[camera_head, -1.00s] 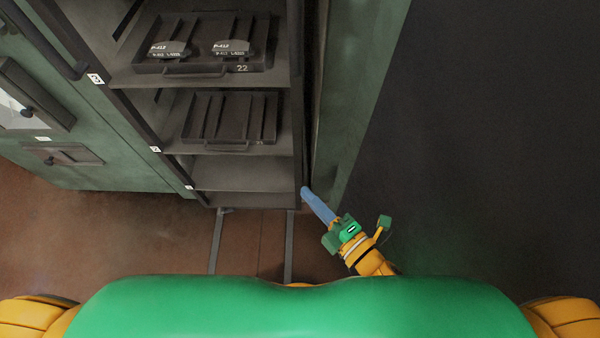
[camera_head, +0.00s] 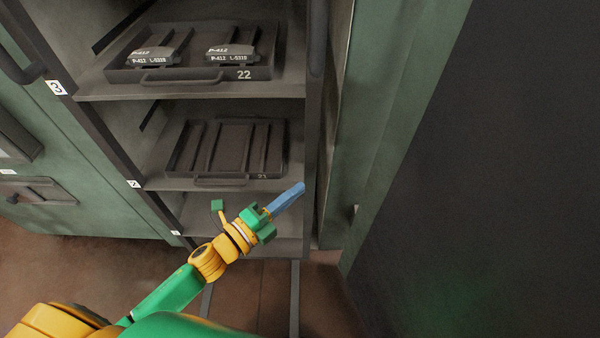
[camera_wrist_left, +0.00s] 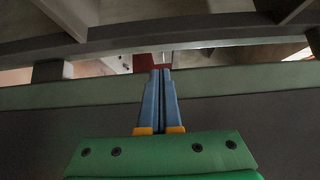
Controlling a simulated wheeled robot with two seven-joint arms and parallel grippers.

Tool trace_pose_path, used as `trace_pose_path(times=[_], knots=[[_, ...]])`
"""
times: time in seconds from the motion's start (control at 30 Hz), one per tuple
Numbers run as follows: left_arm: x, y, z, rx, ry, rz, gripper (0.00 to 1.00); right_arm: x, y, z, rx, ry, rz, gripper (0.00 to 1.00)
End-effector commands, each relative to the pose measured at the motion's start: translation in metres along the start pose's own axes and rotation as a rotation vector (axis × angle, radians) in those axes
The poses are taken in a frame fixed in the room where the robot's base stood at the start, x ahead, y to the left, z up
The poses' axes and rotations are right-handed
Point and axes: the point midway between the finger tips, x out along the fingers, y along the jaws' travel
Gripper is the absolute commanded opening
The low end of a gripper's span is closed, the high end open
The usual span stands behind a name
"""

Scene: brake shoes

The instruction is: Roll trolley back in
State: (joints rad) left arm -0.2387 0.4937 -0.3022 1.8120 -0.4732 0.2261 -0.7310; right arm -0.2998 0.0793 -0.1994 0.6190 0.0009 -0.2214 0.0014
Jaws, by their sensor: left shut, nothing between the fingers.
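The trolley appears to be the dark grey shelf rack (camera_head: 205,87) at the centre of the head view, standing between green cabinet walls. Its upper shelf holds a tray marked 22 (camera_head: 190,73) with two labelled brake-shoe parts. The shelf below holds an empty slotted tray (camera_head: 265,170). My left gripper (camera_head: 300,186), with blue fingers, is shut and empty. In the head view its tips overlap the rack's right front post; contact cannot be told. In the left wrist view the closed fingers (camera_wrist_left: 160,72) point past a green horizontal edge, under grey beams. My right gripper is out of view.
Two floor rails (camera_head: 294,300) run out below the rack over brown floor. A green cabinet (camera_head: 80,150) with handles stands on the left. A green panel (camera_head: 400,110) and a large dark surface (camera_head: 460,200) fill the right.

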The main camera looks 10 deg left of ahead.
Motion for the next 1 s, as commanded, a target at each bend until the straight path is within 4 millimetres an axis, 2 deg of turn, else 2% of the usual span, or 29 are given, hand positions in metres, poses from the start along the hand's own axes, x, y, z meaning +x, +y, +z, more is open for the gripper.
trace_pose_path(times=[0.1, 0.33, 1.0], knots=[[0.023, -0.001, 0.004, 0.002, 0.0, -0.002, 0.0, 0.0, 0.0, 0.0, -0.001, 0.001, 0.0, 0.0], [0.042, 0.001, 0.025, -0.002, -0.002, 0.001, 0.0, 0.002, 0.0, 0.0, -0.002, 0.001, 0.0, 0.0], [0.045, 0.001, 0.029, -0.004, -0.002, 0.001, 0.0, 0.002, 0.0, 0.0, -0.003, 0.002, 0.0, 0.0]])
